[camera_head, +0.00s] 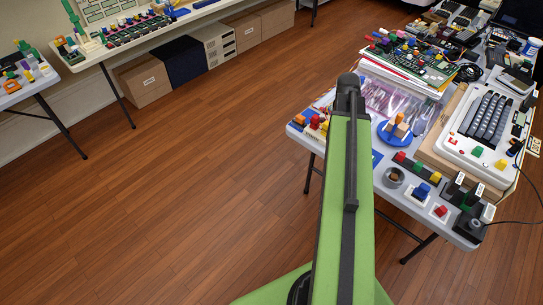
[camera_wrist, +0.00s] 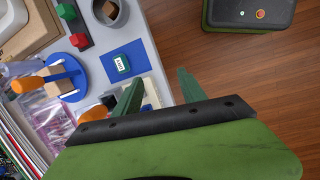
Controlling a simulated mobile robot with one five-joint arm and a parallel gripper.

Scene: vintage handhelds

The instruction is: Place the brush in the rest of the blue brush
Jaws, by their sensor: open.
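My gripper (camera_wrist: 158,90) is open and empty in the wrist view, its two green fingers apart near the table edge. A round blue stand (camera_wrist: 75,91) with a light wooden block lies on the table to the left; the stand also shows in the head view (camera_head: 384,136). An orange handle (camera_wrist: 30,84) lies at that block, and another orange handle (camera_wrist: 92,113) lies nearer my gripper, left of its left finger. I cannot tell for sure which handle belongs to which brush. In the head view my arm hides the gripper.
A blue mat (camera_wrist: 140,51) with a small green keycap (camera_wrist: 122,62) lies beyond the fingers. A grey cup (camera_wrist: 110,12) and red and green blocks stand farther off. A keyboard (camera_head: 488,118) and circuit board (camera_head: 415,62) crowd the table. Open wooden floor (camera_head: 190,190) lies left.

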